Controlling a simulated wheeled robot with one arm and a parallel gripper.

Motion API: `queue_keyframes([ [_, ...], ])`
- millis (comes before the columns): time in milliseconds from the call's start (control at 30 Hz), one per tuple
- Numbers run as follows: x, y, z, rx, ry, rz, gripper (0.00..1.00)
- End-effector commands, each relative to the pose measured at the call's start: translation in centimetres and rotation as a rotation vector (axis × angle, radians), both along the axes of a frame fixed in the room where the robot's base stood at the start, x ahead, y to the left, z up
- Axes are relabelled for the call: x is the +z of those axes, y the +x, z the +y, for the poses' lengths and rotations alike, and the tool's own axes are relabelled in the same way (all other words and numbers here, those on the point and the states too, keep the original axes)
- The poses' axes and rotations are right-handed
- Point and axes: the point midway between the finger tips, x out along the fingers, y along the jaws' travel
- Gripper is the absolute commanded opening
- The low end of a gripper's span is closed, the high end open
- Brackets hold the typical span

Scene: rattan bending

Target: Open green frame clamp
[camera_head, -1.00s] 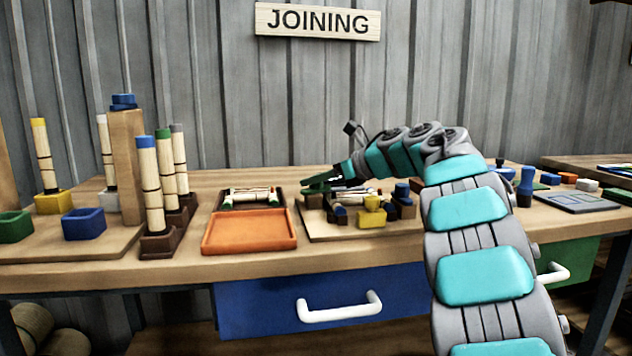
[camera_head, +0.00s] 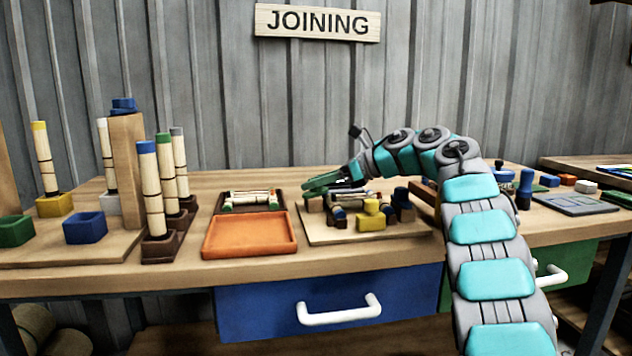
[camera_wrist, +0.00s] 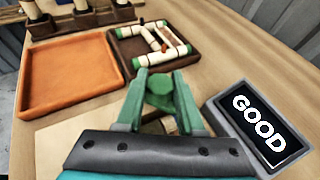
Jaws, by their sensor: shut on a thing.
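My gripper (camera_wrist: 160,80) is in the middle of the wrist view, its two green fingers closed around a green piece (camera_wrist: 161,96), which looks like the green frame clamp. In the head view my gripper (camera_head: 320,184) is at the back of the pale board. There the clamp cannot be told apart from the fingers. What lies under the clamp is mostly hidden by my gripper.
Left of my gripper are an orange tray (camera_head: 250,250) and a brown tray (camera_head: 222,208) holding rattan pieces with green and red parts. A yellow block (camera_head: 371,219) and several blue-topped parts crowd the board (camera_head: 330,238). A "GOOD" sign (camera_wrist: 262,122) stands close right.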

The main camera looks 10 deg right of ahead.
Motion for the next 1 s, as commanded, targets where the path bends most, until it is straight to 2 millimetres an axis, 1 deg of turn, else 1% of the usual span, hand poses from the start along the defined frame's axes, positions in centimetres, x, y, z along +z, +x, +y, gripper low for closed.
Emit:
queue_keyframes([
  [600, 0.03, 0.08, 0.20, 0.095, 0.002, -0.003, 0.00],
  [1000, 0.12, 0.07, 0.10, 0.125, 0.003, -0.002, 0.00],
])
